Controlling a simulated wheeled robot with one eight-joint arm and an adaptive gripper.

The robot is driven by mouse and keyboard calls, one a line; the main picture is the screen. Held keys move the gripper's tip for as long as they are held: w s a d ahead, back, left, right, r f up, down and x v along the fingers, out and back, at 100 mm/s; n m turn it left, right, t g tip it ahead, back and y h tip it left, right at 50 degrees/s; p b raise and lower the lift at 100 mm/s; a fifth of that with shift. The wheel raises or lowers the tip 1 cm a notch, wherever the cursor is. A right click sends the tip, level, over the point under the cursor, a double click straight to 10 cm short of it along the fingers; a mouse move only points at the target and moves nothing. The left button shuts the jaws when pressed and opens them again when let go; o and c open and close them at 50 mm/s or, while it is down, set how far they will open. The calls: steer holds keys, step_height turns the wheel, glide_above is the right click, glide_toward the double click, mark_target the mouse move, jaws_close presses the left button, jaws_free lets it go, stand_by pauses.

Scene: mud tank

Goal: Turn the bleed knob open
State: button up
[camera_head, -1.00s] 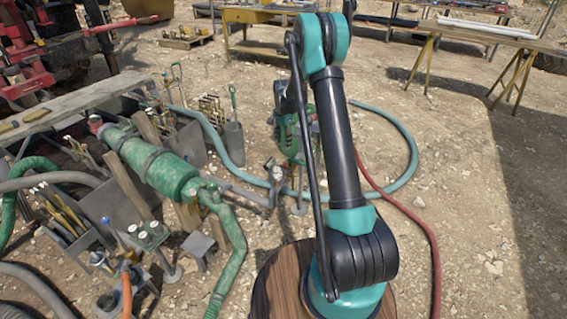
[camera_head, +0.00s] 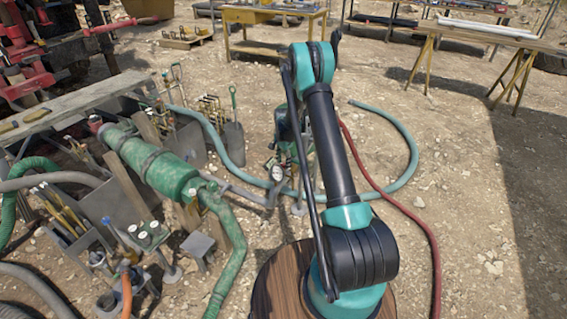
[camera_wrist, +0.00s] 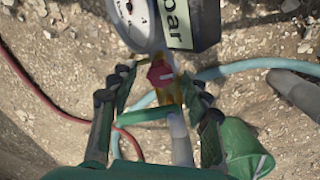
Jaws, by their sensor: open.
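In the wrist view a small red knob (camera_wrist: 160,72), likely the bleed knob, sits on a brass-yellow fitting (camera_wrist: 172,94) just below a round white gauge (camera_wrist: 133,14). My gripper (camera_wrist: 157,82) is open, with one finger on each side of the red knob. Gaps show between the fingers and the knob, and I see no clear contact. In the head view the gauge (camera_head: 277,173) stands on a pipe end left of my arm.
A dark block labelled "bar" (camera_wrist: 192,24) adjoins the gauge. A teal hose (camera_head: 402,150) and a red hose (camera_head: 401,208) curve over the ground. A green cylinder (camera_head: 160,168) with pipework stands at left. Stony ground at right is largely clear.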

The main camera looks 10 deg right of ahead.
jaws_close()
